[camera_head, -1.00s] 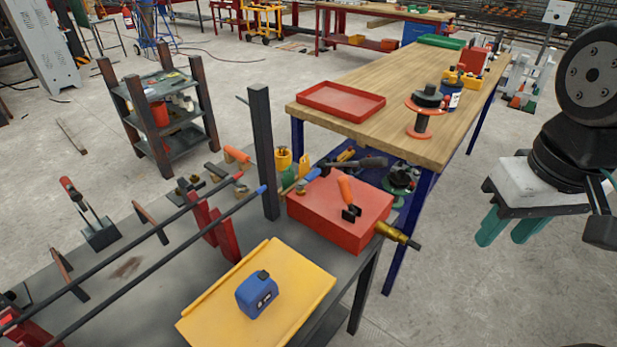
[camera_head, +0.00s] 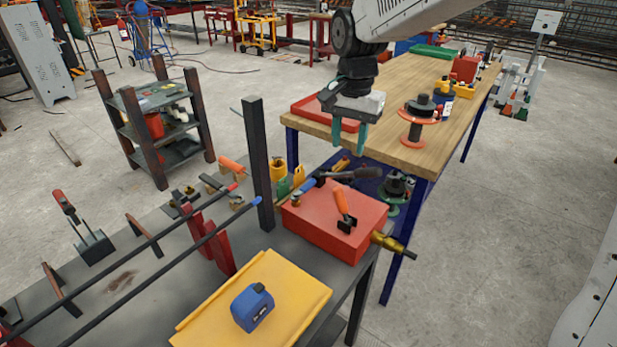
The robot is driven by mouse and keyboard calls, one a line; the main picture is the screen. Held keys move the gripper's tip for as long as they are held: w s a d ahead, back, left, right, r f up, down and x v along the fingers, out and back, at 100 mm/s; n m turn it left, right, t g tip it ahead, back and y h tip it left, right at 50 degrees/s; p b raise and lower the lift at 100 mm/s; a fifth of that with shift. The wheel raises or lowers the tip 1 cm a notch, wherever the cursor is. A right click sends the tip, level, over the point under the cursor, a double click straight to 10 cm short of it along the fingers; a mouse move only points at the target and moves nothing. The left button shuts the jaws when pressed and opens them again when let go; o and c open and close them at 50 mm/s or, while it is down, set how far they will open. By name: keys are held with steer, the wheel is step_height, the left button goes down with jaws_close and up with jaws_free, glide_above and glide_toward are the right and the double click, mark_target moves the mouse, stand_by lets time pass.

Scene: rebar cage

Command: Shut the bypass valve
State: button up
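A red box (camera_head: 325,228) sits at the right end of the dark workbench. A lever with an orange grip (camera_head: 341,202) and a black base stands tilted on its top. A black-handled lever (camera_head: 348,175) lies along its back edge. A brass fitting (camera_head: 388,241) with a dark end sticks out of its right side. No label shows which part is the bypass valve. My gripper (camera_head: 344,138), with two green fingers pointing down, hangs above and behind the box in the picture. The fingers are apart, with nothing between them.
A dark upright post (camera_head: 259,165) stands just left of the box. A yellow tray (camera_head: 290,300) with a blue tape measure (camera_head: 252,306) lies in front. A wooden table (camera_head: 400,140) with a red tray (camera_head: 305,110) and spool (camera_head: 416,122) stands behind.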

steer(key=m, duration=0.2)
glide_toward(309, 184)
steer(key=shift+w+a, duration=0.1)
step_height(309, 184, down, 8)
steer(key=shift+r, duration=0.1)
jaws_close()
